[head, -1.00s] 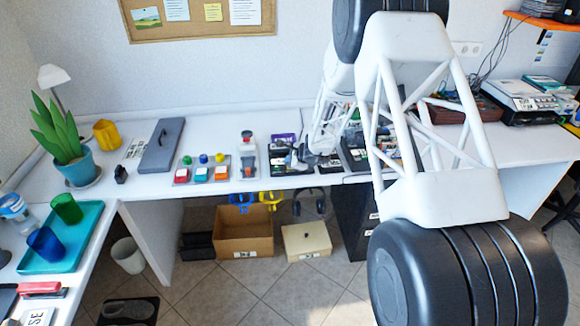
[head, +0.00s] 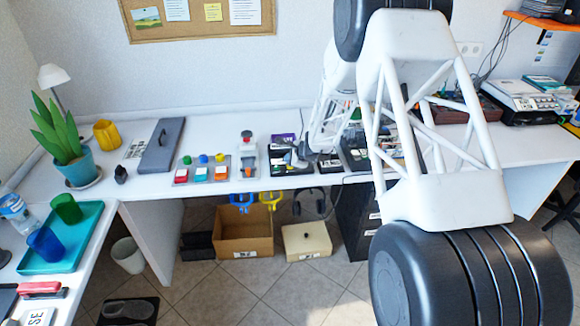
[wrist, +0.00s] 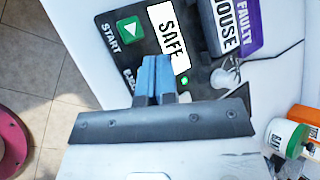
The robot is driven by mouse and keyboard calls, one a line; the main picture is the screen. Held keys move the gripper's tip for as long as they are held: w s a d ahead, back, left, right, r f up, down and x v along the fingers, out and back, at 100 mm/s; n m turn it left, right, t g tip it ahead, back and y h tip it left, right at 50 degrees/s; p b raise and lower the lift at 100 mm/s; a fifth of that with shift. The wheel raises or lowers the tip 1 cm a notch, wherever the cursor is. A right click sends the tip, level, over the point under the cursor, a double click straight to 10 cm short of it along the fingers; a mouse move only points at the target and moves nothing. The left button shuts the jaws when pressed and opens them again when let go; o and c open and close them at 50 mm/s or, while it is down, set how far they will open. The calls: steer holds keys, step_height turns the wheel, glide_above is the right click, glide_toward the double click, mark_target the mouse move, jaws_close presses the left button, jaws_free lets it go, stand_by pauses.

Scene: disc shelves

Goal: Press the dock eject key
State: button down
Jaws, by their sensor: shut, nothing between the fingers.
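The dark dock panel (wrist: 115,22) lies on the white desk in the wrist view. It has a green START key (wrist: 130,31), a white SAFE label (wrist: 169,36) and a small lit green lamp (wrist: 184,79). A label beginning with E (wrist: 129,76) is partly covered beside my fingers; the eject key itself is not clearly visible. My gripper (wrist: 154,65) is shut and empty, its blue fingers over the panel near that label. I cannot tell whether they touch it. In the head view my gripper (head: 299,160) is low over the dark panel (head: 290,169) near the desk's front edge.
A box marked FAULTY MOUSE (wrist: 226,25) stands close beside the panel, with a thin cable nearby. A green-and-white jar (wrist: 286,136) is at the right. In the head view, a board of coloured buttons (head: 202,168) lies to the left.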

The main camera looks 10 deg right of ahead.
steer(key=shift+r, duration=0.4)
steer(key=shift+r, duration=2.35)
steer(key=shift+s+r, duration=0.15)
steer(key=shift+r, duration=0.05)
steer(key=s+a+r+n+g, duration=0.1)
steer(key=s+r+n+g, duration=0.2)
steer(key=s+r+n, duration=1.35)
steer(key=s+d+r+h, duration=0.2)
steer(key=s+r, duration=0.1)
steer(key=s, duration=1)
steer(key=s+d+r+n+h, duration=0.1)
steer(key=s+d+r+h, duration=0.1)
steer(key=s, duration=1.2)
steer(key=s+d+r+n+g+h, duration=0.1)
steer(key=s+d+r, duration=0.3)
steer(key=s, duration=1)
step_height(320, 180, up, 2)
steer(key=shift+r+h, duration=0.15)
steer(key=shift+h, duration=0.55)
